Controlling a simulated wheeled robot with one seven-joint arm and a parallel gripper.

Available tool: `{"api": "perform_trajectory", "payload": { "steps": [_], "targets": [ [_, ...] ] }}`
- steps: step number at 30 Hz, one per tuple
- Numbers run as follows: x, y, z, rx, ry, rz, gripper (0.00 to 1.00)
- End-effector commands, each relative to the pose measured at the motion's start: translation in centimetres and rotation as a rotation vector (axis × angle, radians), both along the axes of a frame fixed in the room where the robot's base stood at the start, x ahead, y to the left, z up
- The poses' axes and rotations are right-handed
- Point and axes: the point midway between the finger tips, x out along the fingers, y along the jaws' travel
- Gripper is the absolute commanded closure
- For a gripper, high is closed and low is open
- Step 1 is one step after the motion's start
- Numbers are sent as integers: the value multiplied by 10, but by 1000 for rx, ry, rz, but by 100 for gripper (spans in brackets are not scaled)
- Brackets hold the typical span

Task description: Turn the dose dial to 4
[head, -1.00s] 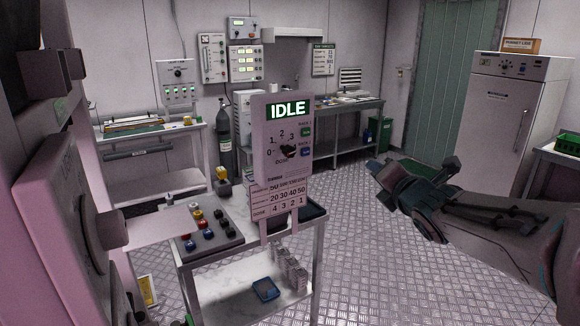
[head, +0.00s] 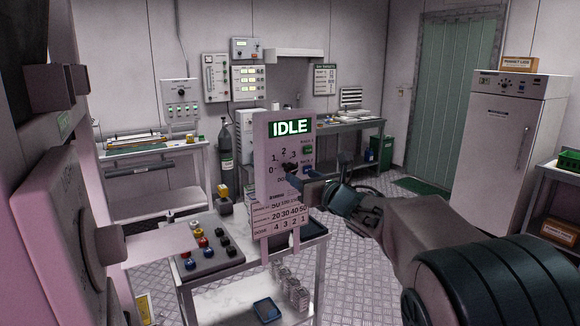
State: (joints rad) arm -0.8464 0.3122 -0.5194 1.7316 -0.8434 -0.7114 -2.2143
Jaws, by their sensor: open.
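The dose dial (head: 288,167) is a small dark knob on the upright pink-grey panel (head: 266,150), with numbers 0 to 3 visible around its left and top. The number 4 is hidden behind my gripper or too small to read. The panel's green display (head: 290,128) reads IDLE. The dial's pointer direction is unclear.
Green buttons (head: 308,150) sit right of the dial. A dose chart (head: 279,219) hangs below. The panel stands on a metal cart (head: 200,278) with a tray of coloured knobs (head: 208,248). A white cabinet (head: 507,145) stands at the right; open floor lies between.

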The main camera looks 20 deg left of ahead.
Motion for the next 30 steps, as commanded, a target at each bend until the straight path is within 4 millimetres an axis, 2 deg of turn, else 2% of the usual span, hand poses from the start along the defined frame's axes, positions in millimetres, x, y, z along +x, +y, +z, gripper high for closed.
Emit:
{"api": "perform_trajectory", "payload": {
  "steps": [6, 12, 26, 30],
  "targets": [
    [22, 27, 1, -1, 1, 1, 51],
    [36, 43, 1, 0, 0, 0, 51],
    [41, 49, 0, 1, 2, 0, 51],
    [41, 49, 0, 1, 2, 0, 90]
  ]
}}
